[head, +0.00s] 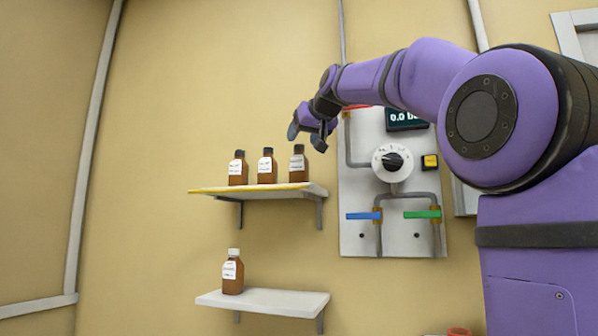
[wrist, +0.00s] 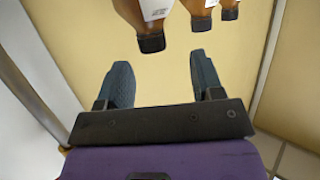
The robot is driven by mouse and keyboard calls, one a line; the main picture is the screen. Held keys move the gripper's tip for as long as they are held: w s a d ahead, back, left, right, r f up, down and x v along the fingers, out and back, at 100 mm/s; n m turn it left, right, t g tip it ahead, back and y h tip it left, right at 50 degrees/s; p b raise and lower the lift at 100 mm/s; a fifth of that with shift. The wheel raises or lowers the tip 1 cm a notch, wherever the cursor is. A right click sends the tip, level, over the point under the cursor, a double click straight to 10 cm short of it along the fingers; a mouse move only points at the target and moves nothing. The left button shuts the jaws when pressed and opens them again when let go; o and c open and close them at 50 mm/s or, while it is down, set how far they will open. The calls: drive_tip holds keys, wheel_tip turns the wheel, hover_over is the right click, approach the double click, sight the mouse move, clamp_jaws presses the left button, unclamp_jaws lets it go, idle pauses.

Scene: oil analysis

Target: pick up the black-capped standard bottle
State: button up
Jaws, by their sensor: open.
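Three brown bottles with black caps and white labels stand upright on the upper shelf: a left one (head: 238,169), a middle one (head: 267,167) and a right one (head: 298,165). The label text is too small to tell which is the standard. My gripper (head: 306,138) is open and empty, just above the right bottle in the head view. In the wrist view my gripper (wrist: 161,72) has its fingers spread apart. The nearest bottle's black cap (wrist: 151,43) shows beyond the gap between them, with two more caps to its right.
The upper shelf (head: 262,192) has a yellow front edge. A white-capped brown bottle (head: 232,273) stands on the white lower shelf (head: 275,301). Right of the shelves, a wall panel (head: 393,235) carries a dial (head: 393,161), pipes and blue and green handles.

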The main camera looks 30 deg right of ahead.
sight(301, 145)
drive_tip(key=x, duration=0.6)
drive_tip(key=shift+w+d+f, duration=0.1)
drive_tip(key=shift+d+f, duration=0.25)
clamp_jaws()
